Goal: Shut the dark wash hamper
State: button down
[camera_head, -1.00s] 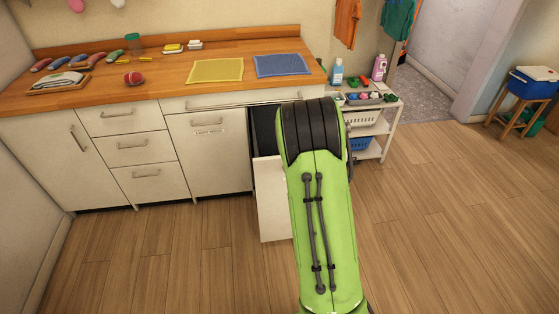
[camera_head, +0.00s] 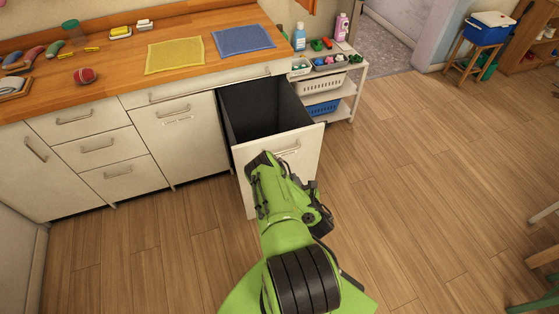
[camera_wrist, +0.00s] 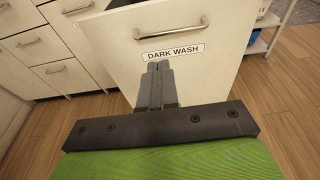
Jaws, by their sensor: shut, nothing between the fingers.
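The dark wash hamper (camera_head: 278,153) is a pull-out with a white front and a dark, empty-looking inside, standing well open from the counter. In the wrist view its front (camera_wrist: 215,80) carries a "DARK WASH" label and a bar handle above it. My gripper (camera_wrist: 158,68) is shut and empty, with its fingertips just below the label. Whether they touch the panel I cannot tell. In the head view my arm hides the lower front of the hamper and most of the gripper.
The light wash hamper front (camera_head: 180,135) is shut to the left, beside shut drawers (camera_head: 97,145). A white shelf trolley (camera_head: 345,87) stands close on the right. The wooden floor (camera_head: 420,190) to the right is clear.

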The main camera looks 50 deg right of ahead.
jog(key=shift+w+f+b, duration=0.55)
jog(key=shift+w+b, duration=0.1)
jog(key=shift+b, duration=2.1)
jog(key=b, duration=0.7)
send_near(279, 153)
jog(key=x, duration=0.6)
jog(key=shift+w+d+f, duration=0.15)
jog(key=shift+w+f, duration=0.05)
jog(key=shift+w, duration=0.15)
